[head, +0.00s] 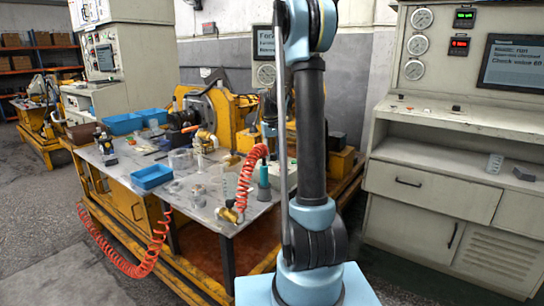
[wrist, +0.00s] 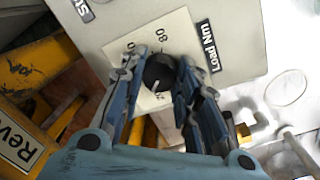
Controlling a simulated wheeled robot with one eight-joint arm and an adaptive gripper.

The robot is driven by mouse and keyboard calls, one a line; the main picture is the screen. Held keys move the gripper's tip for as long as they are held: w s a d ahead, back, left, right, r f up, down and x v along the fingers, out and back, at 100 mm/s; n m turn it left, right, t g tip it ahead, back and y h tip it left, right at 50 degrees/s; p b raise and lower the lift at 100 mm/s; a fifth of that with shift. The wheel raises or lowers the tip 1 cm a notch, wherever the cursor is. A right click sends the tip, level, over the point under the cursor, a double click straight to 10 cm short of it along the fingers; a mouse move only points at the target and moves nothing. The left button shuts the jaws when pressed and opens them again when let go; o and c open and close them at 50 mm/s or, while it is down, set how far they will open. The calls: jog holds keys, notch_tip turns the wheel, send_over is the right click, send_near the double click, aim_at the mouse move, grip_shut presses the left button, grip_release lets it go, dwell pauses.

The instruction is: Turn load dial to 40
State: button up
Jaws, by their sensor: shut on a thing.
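The load dial (wrist: 159,68) is a round black knob with a light pointer mark, seen in the wrist view. It sits on a cream scale plate (wrist: 178,32) on a pale panel. An "80" shows on the plate above the knob, and other figures are partly covered. The black label (wrist: 208,46) beside it reads "Load Nm". My gripper (wrist: 157,76) has a blue finger on each side of the knob and is shut on it. I cannot tell the exact setting. In the head view the dial is not clear to see behind my arm.
Yellow machine parts (wrist: 40,68) and a "Rev" label (wrist: 18,138) lie left in the wrist view. In the head view, a metal bench (head: 190,222) holds blue trays, containers and a red coiled hose (head: 243,180). A control console (head: 430,185) with gauges stands at right.

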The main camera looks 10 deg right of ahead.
jog(key=m, duration=0.4)
jog(key=shift+w+m, duration=0.2)
jog(key=shift+m, duration=1.7)
jog(key=o, duration=1.1)
jog(key=shift+s+r, duration=0.1)
jog(key=r, duration=1.1)
jog(key=shift+w+a+r, duration=0.25)
jog(key=shift+a+r, duration=0.05)
jog(key=shift+r, duration=0.05)
jog(key=shift+c, duration=0.2)
